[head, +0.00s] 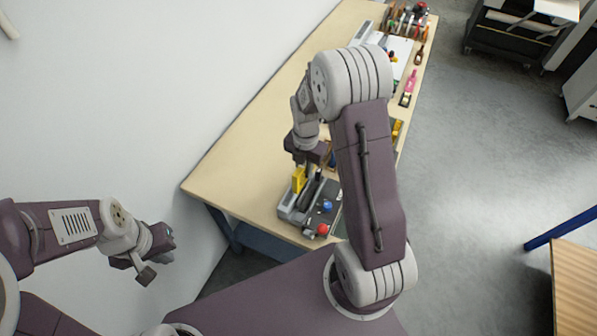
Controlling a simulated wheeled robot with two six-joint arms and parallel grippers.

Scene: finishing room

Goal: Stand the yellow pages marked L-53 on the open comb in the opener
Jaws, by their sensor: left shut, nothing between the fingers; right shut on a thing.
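The opener (291,213) is a grey machine with a blue knob and a red knob, standing at the near end of the long table. A yellow block, which looks like the yellow pages (298,179), stands upright over the opener's back left part. My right gripper (308,175) is directly above the opener, pointing down, and is shut on the yellow pages. I cannot tell whether their lower edge touches the comb; the comb and the L-53 mark are not readable at this size. My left gripper (148,273) is shut and empty, off the table to the left.
The long wooden table (240,150) runs away along the white wall, its left part bare. My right arm hides the table's middle right. A wooden surface (575,290) stands at lower right.

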